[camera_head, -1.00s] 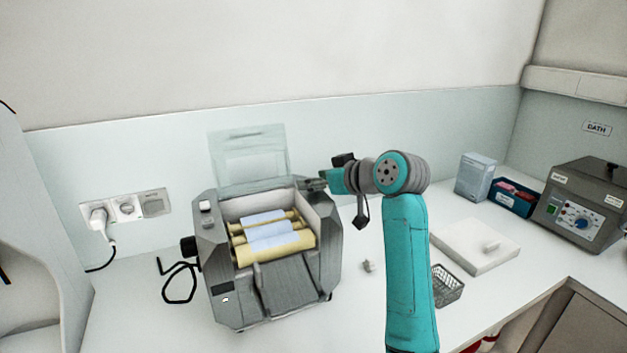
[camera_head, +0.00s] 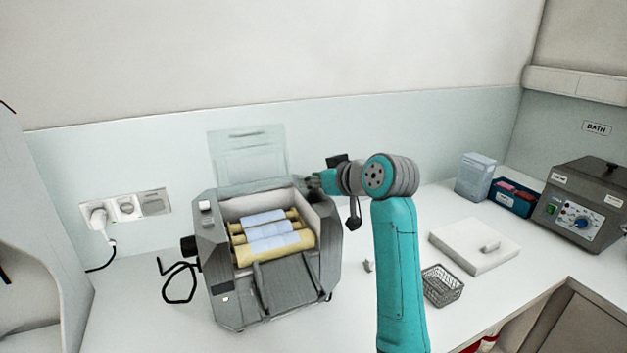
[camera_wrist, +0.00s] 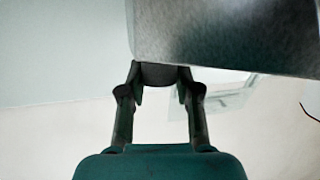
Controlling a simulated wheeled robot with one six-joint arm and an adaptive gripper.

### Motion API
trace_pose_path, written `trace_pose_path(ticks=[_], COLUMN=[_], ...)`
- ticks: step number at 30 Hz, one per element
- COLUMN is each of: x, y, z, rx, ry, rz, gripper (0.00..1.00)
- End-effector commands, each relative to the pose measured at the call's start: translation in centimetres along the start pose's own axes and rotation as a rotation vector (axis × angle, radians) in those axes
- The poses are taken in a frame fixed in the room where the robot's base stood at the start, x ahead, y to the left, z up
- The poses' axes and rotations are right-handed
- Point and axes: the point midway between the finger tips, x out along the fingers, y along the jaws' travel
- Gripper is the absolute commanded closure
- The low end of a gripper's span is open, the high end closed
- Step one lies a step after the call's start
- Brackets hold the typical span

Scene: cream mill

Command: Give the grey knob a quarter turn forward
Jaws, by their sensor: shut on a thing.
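The mill (camera_head: 212,275) is a grey machine on the bench with yellow rollers and a raised clear lid. My gripper (camera_head: 308,184) is at the upper right side of the mill in the head view, where the knob is hidden. In the wrist view, my gripper (camera_wrist: 160,76) has its two fingers on either side of the short dark grey knob (camera_wrist: 160,74). The fingers are shut on it. The knob sits at the edge of the mill's grey side (camera_wrist: 235,35).
The clear lid (camera_head: 248,160) stands up behind the rollers. A wire basket (camera_head: 443,286), a white slab (camera_head: 470,252) and a small grey piece (camera_head: 368,266) lie right of the mill. A bath unit (camera_head: 580,205) stands farther right.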

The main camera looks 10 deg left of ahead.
Motion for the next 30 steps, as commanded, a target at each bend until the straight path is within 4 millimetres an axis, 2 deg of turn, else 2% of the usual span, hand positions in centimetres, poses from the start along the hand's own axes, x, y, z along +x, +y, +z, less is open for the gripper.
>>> trace_pose_path(ticks=[12, 13, 16, 26, 30], x=[0.0, 0.0, 0.0, -0.2, -1.4], y=[0.0, 0.0, 0.0, 0.0, 0.0], z=[0.0, 0.0, 0.0, 0.0, 0.0], rx=[0.020, 0.020, 0.020, 0.019, 0.019], ry=[0.003, 0.003, 0.003, 0.003, 0.004], rz=[0.046, 0.046, 0.046, 0.046, 0.047], gripper=[1.00, 0.65, 0.41, 0.41, 0.41])
